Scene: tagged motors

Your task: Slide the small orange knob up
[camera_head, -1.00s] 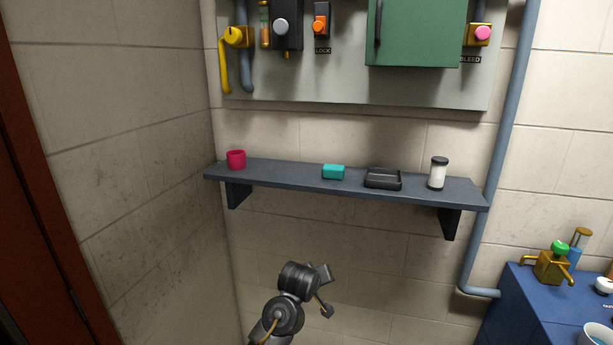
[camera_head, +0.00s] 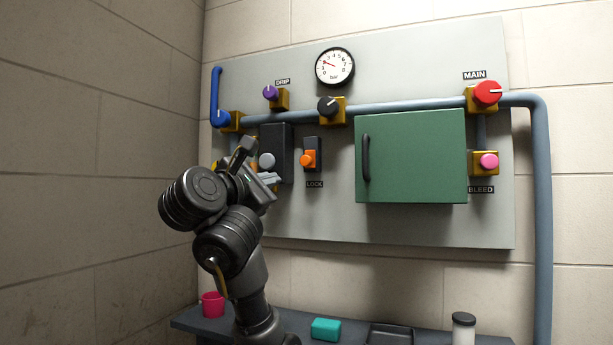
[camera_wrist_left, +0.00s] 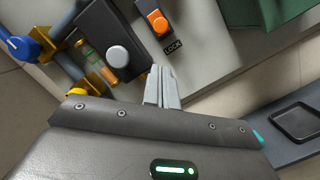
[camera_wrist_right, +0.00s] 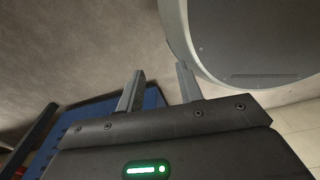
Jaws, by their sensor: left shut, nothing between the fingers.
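The small orange knob (camera_head: 308,159) sits on a dark upright plate above the LOCK label (camera_head: 315,184), on the grey wall panel. It also shows in the left wrist view (camera_wrist_left: 157,22). My left gripper (camera_head: 273,180) is left of the knob and a little lower in the head view, apart from it. In the left wrist view its two fingers (camera_wrist_left: 163,86) are together and empty, short of the LOCK label. My right gripper (camera_wrist_right: 160,72) shows only in the right wrist view, with its fingers apart and nothing between them.
Left of the knob is a dark box with a grey round button (camera_head: 267,161). A green cabinet (camera_head: 415,155) with a black handle is to the right. A pipe with valves (camera_head: 400,107) runs above. Below, a shelf (camera_head: 290,318) holds a teal block (camera_head: 326,329) and a pink cup (camera_head: 213,304).

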